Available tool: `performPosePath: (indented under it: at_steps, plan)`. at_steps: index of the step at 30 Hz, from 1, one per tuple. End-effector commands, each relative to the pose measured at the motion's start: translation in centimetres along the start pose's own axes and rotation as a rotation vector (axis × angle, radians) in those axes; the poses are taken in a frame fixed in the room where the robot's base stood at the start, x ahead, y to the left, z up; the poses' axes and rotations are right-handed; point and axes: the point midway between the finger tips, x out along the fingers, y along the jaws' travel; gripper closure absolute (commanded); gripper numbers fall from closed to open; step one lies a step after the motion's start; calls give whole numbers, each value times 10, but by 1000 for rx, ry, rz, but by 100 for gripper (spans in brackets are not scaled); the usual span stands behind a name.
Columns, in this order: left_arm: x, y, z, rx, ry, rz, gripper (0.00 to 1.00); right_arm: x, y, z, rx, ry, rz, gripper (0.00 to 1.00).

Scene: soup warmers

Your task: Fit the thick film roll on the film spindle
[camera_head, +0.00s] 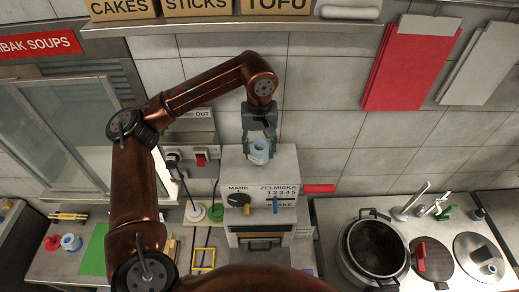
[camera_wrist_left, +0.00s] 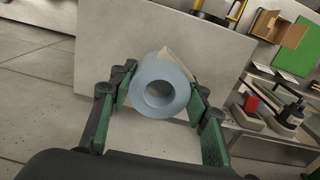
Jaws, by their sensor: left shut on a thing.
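My left gripper (camera_head: 259,141) points down and is shut on a light blue roll (camera_head: 259,153) with a pale loose edge. Two upright rods on round bases stand on the counter left of the machine, one base white (camera_head: 195,212) and one green (camera_head: 216,213). I cannot tell for sure which is the film spindle. The held roll is apart from both. My right gripper is not in view.
The grey machine (camera_head: 238,183) stands in the middle against the tiled wall. Another blue roll (camera_head: 70,242), a green mat (camera_head: 95,250) and a yellow frame (camera_head: 204,259) are on the left counter. A large pot (camera_head: 343,250) stands at right.

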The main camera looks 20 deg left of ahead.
Motion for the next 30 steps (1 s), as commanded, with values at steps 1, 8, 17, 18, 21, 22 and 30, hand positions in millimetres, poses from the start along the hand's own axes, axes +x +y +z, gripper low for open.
performPosePath:
  at_steps: [1, 8, 17, 18, 21, 22, 30]
  plan:
    - [2, 0, 0, 0, 0, 0, 86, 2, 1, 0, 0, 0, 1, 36]
    - [7, 0, 0, 0, 0, 0, 86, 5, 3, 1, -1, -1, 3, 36]
    - [14, 0, 0, 0, 0, 0, 86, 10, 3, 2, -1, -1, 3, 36]
    - [15, 0, 0, 0, 0, 0, 86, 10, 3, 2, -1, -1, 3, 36]
    - [18, 0, 0, 0, 0, 0, 86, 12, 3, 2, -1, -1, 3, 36]
    - [18, 0, 0, 0, 0, 0, 86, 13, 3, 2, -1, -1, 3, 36]
    - [25, 0, 0, 0, 0, 0, 86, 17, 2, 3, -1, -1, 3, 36]
